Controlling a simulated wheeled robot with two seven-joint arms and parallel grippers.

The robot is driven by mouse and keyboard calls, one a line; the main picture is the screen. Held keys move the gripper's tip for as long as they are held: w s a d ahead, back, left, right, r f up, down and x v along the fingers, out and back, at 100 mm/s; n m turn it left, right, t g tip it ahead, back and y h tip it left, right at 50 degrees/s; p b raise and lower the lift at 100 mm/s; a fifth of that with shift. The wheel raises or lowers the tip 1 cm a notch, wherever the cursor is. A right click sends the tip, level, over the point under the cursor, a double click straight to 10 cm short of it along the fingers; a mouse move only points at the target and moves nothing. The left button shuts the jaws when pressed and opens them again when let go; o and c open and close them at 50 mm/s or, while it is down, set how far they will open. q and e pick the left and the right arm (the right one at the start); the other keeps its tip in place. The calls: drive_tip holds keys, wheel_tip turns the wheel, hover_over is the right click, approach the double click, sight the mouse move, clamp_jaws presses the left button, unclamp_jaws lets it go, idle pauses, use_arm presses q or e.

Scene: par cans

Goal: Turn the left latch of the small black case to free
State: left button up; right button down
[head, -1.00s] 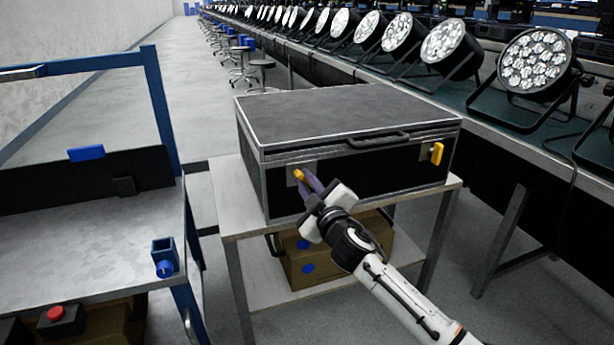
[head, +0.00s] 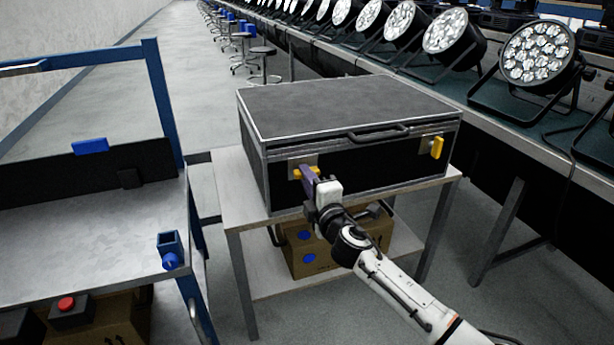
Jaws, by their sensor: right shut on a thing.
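The small black case (head: 345,110) with silver edges lies closed on a light table, its front with a dark handle (head: 378,134) facing me. The left latch (head: 298,173) is a yellow lever on a metal plate; it now appears to lie roughly level, partly hidden by my gripper. The right latch (head: 437,147) is yellow and stands upright on its plate. My left gripper is not in view.
The case stands on a table (head: 234,190) with a cardboard box (head: 320,262) on its lower shelf. A blue-framed cart (head: 80,240) stands at the left. A bench of par cans (head: 537,55) runs along the right. Stools (head: 263,62) stand behind on open floor.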

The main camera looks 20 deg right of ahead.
idle(0.3)
drive_tip(key=c, duration=1.8)
unclamp_jaws()
drive_tip(key=shift+o, duration=0.2)
use_arm(q)
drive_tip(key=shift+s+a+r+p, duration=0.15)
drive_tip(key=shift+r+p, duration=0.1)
drive_tip(key=shift+p, duration=0.75)
use_arm(e)
drive_tip(key=s, duration=1)
drive_tip(key=shift+s+d, duration=0.2)
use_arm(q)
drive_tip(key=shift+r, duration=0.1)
use_arm(e)
drive_tip(key=shift+f, duration=0.1)
